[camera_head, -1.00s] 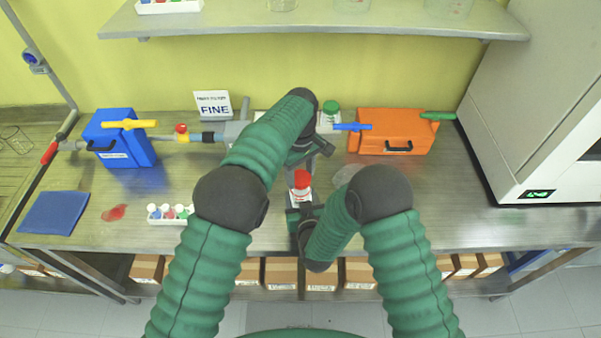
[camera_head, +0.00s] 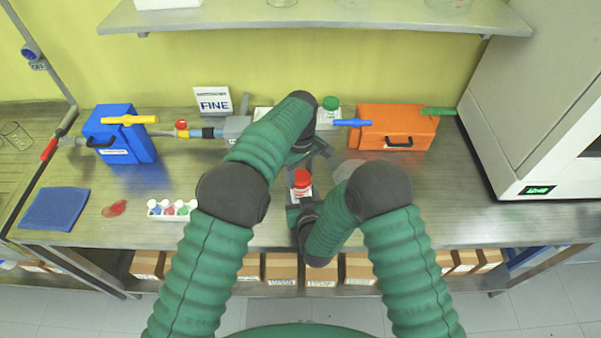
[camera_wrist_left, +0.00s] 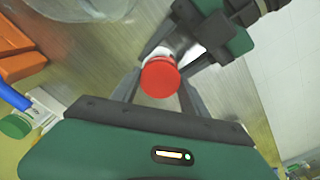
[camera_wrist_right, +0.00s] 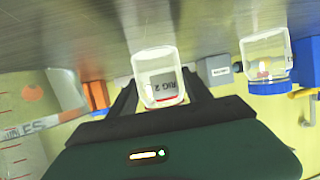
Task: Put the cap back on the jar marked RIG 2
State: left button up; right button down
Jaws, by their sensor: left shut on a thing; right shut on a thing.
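The red cap (camera_head: 301,178) shows at the top of the jar marked RIG 2, above the middle front of the bench. My left gripper (camera_wrist_left: 160,88) is shut on the red cap (camera_wrist_left: 160,76), which lies between its fingers. My right gripper (camera_wrist_right: 161,90) is shut on the clear jar (camera_wrist_right: 157,65); its label reads RIG 2, upside down in the right wrist view. A thin red edge shows at the jar's label end there. Cap and jar are in line and very close; I cannot tell whether the cap is seated. My left arm partly hides the area behind them.
A blue box (camera_head: 124,140) stands at left and an orange box (camera_head: 394,128) at right. A green-capped jar (camera_head: 330,108) and a FINE sign (camera_head: 212,100) stand behind. A vial rack (camera_head: 171,209), red patch (camera_head: 115,208) and blue cloth (camera_head: 54,209) lie front left. The bench's right front is clear.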

pick_arm(q)
jog(key=shift+f, duration=0.5)
